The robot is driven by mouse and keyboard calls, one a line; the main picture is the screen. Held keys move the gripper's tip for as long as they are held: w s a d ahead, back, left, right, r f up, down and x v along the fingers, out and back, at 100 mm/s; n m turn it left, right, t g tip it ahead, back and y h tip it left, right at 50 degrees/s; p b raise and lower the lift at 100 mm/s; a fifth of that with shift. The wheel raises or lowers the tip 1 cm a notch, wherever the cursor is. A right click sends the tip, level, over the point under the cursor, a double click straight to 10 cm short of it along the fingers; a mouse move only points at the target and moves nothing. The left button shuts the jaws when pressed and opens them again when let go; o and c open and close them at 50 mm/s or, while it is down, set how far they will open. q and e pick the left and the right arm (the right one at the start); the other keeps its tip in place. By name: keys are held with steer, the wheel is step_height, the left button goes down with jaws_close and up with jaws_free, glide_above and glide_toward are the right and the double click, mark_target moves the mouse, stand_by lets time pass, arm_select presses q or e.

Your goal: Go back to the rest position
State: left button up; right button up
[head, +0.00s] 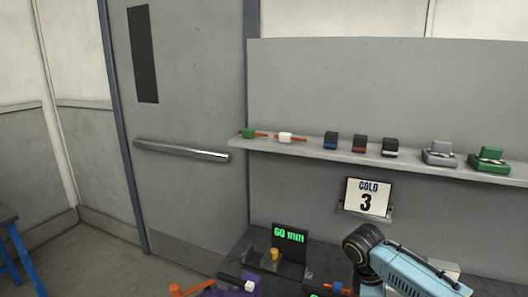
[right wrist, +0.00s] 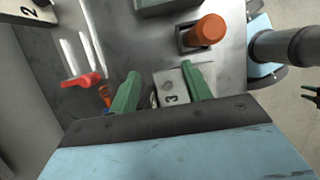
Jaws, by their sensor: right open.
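My right gripper (right wrist: 160,84) shows in the right wrist view with its two green fingers apart. A pale block marked 3 (right wrist: 172,92) shows between and below the fingers; I cannot tell whether they touch it. In the head view my light blue right arm comes in at the lower right, and its gripper is not visible there. At the right edge of the wrist view a small dark shape with green prongs may be my left gripper (right wrist: 314,94), cut off by the frame. No left arm shows in the head view.
A dark bench with a 60 mm display (head: 290,237) stands low in the head view. An orange knob (right wrist: 207,29) and a red handle (right wrist: 83,80) stand near my right gripper. A door (head: 185,110) is at left.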

arm_select(q)
steer(key=w, duration=0.6)
arm_select(e)
steer(key=s+a+f+m+t+y, duration=0.25)
steer(key=s+a+f+y, duration=0.4)
steer(key=s+a, duration=0.65)
steer(key=s+d+r+m+t+h, duration=0.1)
steer(key=s+d+r+m, duration=0.1)
steer(key=s+d+m, duration=0.4)
steer(key=s+d+r+m+t+h, duration=0.1)
steer(key=s+d+m+t+h, duration=0.15)
steer(key=s, duration=0.65)
step_height(320, 180, down, 29)
steer(key=s+g+y+b, duration=0.1)
steer(key=g+b, duration=0.1)
steer(key=b, duration=0.2)
arm_select(q)
step_height(320, 180, down, 7)
steer(key=s+b, duration=0.2)
steer(key=s, duration=0.1)
steer(key=shift+r+b, duration=0.15)
steer(key=shift+b, duration=0.25)
arm_select(e)
steer(key=s+d+f+g, duration=0.1)
steer(key=s+d+f, duration=0.1)
steer(key=s+f, duration=1.4)
steer(key=shift+s+f+g, duration=0.3)
steer(key=shift+f, duration=0.45)
